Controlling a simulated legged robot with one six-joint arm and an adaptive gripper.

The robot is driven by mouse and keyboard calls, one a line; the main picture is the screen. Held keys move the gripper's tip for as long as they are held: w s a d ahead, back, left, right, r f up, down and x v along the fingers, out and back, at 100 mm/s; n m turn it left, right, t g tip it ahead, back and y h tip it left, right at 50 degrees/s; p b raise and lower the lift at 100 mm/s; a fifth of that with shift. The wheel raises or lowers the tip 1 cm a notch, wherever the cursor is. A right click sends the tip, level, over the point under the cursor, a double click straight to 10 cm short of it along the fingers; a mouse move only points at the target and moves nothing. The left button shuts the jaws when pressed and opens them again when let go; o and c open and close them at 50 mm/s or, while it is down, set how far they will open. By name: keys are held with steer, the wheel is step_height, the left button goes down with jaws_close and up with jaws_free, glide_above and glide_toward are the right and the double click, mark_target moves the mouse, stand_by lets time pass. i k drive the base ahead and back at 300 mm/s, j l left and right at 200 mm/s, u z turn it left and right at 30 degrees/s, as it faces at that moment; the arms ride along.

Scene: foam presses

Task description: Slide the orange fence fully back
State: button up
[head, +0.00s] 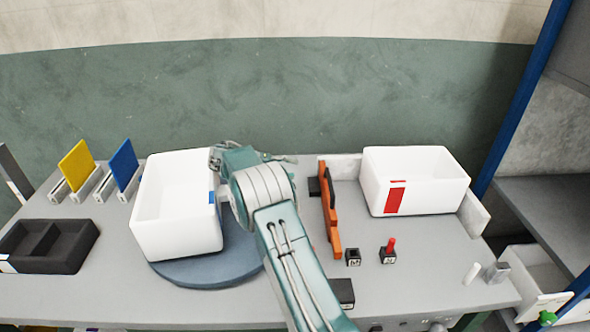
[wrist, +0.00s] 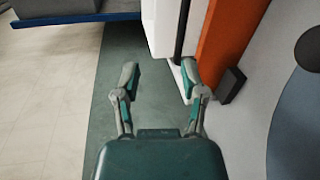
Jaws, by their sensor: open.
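The orange fence (head: 331,212) stands upright on the grey table, right of the blue-grey turntable (head: 205,270), running from front to back. Dark parts sit along its rear half. In the wrist view, the fence (wrist: 228,35) appears at the upper right with a small dark block (wrist: 232,84) beside its end. My gripper (wrist: 159,78) is open with nothing between its fingers. The right fingertip appears close to the fence; I cannot tell whether they touch. In the head view, my arm crosses in front of the turntable, and I cannot make out the fingers clearly.
A white bin (head: 175,210) sits on the turntable. Another white bin (head: 412,182) with a red label stands right of the fence. Two small dark blocks, one with a red knob (head: 390,246), sit near the fence's front. A black tray (head: 75,250) lies far left.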

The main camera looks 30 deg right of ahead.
mark_target(322, 186)
steer(key=l+z, duration=0.15)
steer(key=z, duration=0.35)
steer(key=i+z, duration=0.1)
steer(key=z, duration=0.35)
